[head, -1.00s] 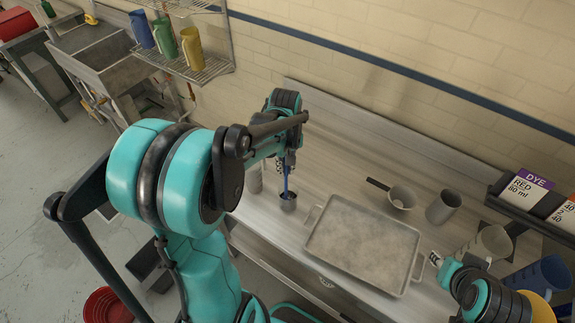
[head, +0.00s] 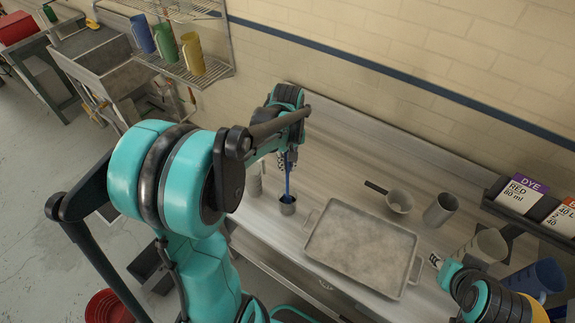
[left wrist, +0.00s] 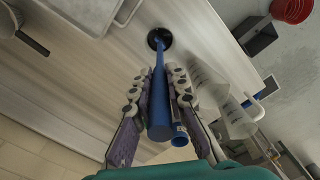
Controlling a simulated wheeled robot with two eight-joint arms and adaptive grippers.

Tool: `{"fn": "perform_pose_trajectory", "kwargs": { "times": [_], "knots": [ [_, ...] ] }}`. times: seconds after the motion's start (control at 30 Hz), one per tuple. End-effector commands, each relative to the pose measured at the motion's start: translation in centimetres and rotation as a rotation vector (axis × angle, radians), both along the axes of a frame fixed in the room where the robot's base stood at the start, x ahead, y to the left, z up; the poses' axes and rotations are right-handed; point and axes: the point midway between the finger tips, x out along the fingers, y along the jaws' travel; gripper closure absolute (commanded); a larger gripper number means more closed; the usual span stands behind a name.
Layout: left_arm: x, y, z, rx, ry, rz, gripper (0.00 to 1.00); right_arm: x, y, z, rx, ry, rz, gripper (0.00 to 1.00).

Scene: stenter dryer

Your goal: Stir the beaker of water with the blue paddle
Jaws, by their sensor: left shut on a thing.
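My left gripper (head: 289,160) is shut on the blue paddle (head: 288,184).
A grey metal tray (head: 312,243) lies right of the beaker. A handled pan (head: 399,201), a metal cup (head: 440,209) and jugs (head: 540,279) stand farther right. A wall backs the bench.

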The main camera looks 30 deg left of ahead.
Motion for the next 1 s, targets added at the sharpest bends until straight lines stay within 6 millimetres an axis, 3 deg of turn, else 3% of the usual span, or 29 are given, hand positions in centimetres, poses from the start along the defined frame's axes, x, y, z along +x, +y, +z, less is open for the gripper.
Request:
{"fn": "perform_pose_trajectory", "kwargs": {
  "times": [0.7, 1.0],
  "knots": [
    [0.0, 0.0, 6.3, 0.000, 0.000, 0.000, 1.00, 0.0, 0.0, 4.6, 0.000, 0.000, 0.000, 0.69],
    [0.0, 0.0, 6.8, 0.000, 0.000, 0.000, 1.00, 0.0, 0.0, 4.8, 0.000, 0.000, 0.000, 0.69]
  ]
}}
